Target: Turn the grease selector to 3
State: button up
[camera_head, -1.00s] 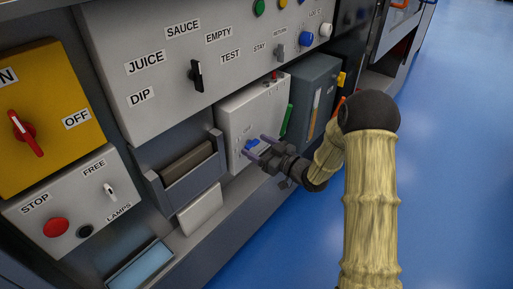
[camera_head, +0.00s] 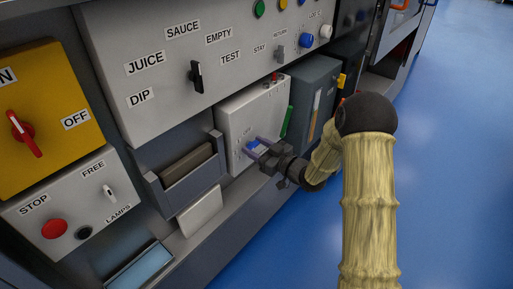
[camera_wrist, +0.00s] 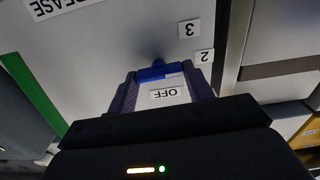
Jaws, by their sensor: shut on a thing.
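The grease selector is a blue knob (camera_head: 254,147) on the low front of a white box (camera_head: 262,105); it also shows in the wrist view (camera_wrist: 157,72). My gripper (camera_wrist: 160,77) is shut on the knob, one finger on each side; in the head view my gripper (camera_head: 256,147) reaches it from the right. In the wrist view the lettering is upside down: a "3" label (camera_wrist: 188,29), a "2" label (camera_wrist: 204,56), an "OFF" label (camera_wrist: 169,94) between the fingers, and part of "GREASE" (camera_wrist: 75,5). I cannot tell which label the knob points to.
A green strip (camera_head: 287,121) runs along the box's right edge, beside a grey unit (camera_head: 313,80). A grey bin (camera_head: 185,187) stands out just left of the box. Above is a large panel with a black knob (camera_head: 196,76). The blue floor at right is clear.

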jog(key=shift+f, duration=0.1)
jog(key=shift+s+a+f+n+b, duration=0.1)
jog(key=shift+s+n+b, duration=0.05)
jog(key=shift+n+b, duration=3.75)
jog(key=shift+n+p, duration=0.4)
jog(key=shift+n, duration=0.1)
jog(key=o, duration=1)
jog(key=p+v, duration=0.4)
jog(key=v, duration=1.3)
jog(key=shift+s, duration=0.2)
